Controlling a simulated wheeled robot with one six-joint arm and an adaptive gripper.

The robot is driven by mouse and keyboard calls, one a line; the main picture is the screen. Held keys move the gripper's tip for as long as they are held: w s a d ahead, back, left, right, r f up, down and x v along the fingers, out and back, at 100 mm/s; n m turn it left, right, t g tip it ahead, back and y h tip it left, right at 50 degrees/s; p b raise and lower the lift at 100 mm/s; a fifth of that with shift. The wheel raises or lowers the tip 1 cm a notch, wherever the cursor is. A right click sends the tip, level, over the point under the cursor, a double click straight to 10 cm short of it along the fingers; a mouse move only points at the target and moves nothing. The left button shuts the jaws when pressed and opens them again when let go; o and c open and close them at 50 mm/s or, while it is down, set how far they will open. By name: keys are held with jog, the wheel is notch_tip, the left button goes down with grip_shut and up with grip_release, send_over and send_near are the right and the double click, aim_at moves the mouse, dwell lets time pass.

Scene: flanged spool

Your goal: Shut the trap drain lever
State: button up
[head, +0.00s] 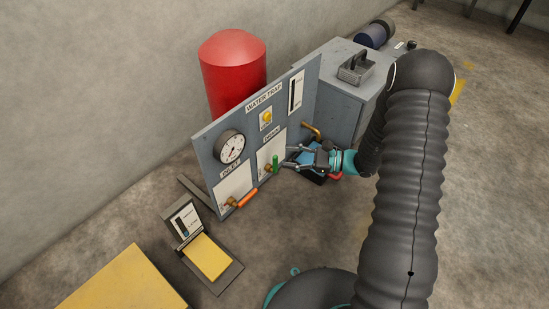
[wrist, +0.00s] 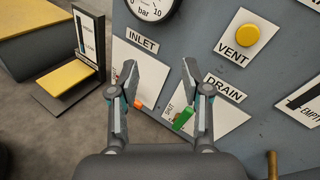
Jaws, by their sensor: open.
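The drain lever has a green handle (head: 275,163) and sits on a brass valve at the "DRAIN" plate of the grey water-trap panel (head: 210,140). In the head view the handle looks upright. In the wrist view the green handle (wrist: 183,119) shows just inside my right finger, below the "DRAIN" label, with its base partly hidden. My gripper (head: 289,157) is open and empty, right of the green handle with its fingers towards the panel. In the wrist view the open fingers (wrist: 159,68) have clear space between them. I cannot tell whether a finger touches the lever.
The orange inlet lever (head: 247,197) is lower left on the panel, below the gauge (head: 230,147). A yellow vent button (wrist: 236,43) is above the drain. A bent brass pipe (head: 311,130) sticks out at right, above a dark tray (head: 318,179). A yellow-plated stand (head: 207,257) is on the floor.

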notch_tip(320, 180, down, 9)
jog(key=w+d+m+t+p, duration=0.1)
jog(key=w+d+m+t, duration=0.2)
jog(key=m+t, duration=0.2)
jog(key=m+t+h, duration=0.2)
jog(key=m+t, duration=0.1)
jog(key=m, duration=0.1)
send_near(277, 161)
jog(key=x, duration=1.1)
